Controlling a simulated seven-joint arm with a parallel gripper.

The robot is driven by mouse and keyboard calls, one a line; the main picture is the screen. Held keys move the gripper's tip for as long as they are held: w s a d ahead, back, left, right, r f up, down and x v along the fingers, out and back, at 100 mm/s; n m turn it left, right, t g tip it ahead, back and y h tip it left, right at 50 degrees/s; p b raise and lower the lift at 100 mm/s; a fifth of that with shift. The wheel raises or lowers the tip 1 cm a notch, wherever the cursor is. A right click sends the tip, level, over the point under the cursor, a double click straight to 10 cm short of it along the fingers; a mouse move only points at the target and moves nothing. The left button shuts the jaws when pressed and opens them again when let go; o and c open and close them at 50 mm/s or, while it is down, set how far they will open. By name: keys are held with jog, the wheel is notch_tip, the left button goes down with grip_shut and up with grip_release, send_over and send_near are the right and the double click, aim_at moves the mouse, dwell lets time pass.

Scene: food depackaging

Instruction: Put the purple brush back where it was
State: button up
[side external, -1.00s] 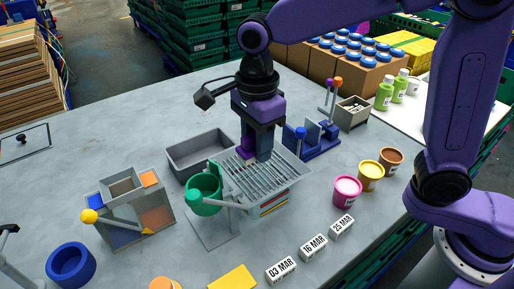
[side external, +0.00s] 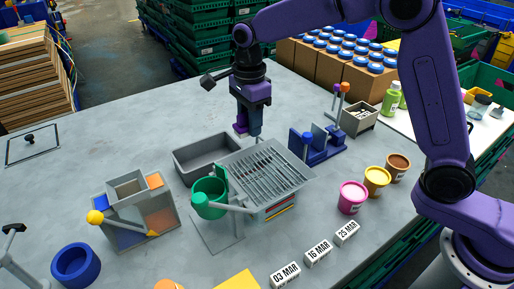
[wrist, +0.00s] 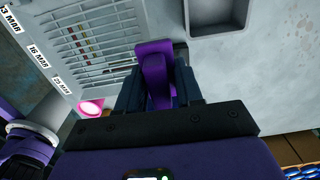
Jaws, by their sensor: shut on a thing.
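The purple brush (wrist: 155,62) is held between the dark fingers of my gripper (wrist: 158,88) in the wrist view. In the side view, a small purple part of it shows at the left of my gripper (side external: 250,132); the rest is hidden by the fingers. My gripper points down just behind the slatted grey rack (side external: 268,168), beside the right end of the grey tray (side external: 190,168). I cannot tell exactly how high the brush is above the table.
A green cup (side external: 209,200) stands at the rack's left front. A blue fixture (side external: 318,148) with upright levers is right of the rack. Pink (side external: 352,198), yellow and brown tubs stand at the right. The table behind the tray is clear.

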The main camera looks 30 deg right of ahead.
jog(key=w+d+f, duration=0.5)
jog(key=w+d, duration=0.3)
jog(key=w, duration=0.2)
jog(key=f, duration=0.3)
jog(key=d+f, duration=0.1)
jog(key=f, duration=0.1)
jog(key=shift+f, duration=2.5)
jog(key=shift+f, duration=0.15)
jog(key=o, duration=1)
notch_tip(320, 180, up, 12)
jog(key=shift+r, duration=0.2)
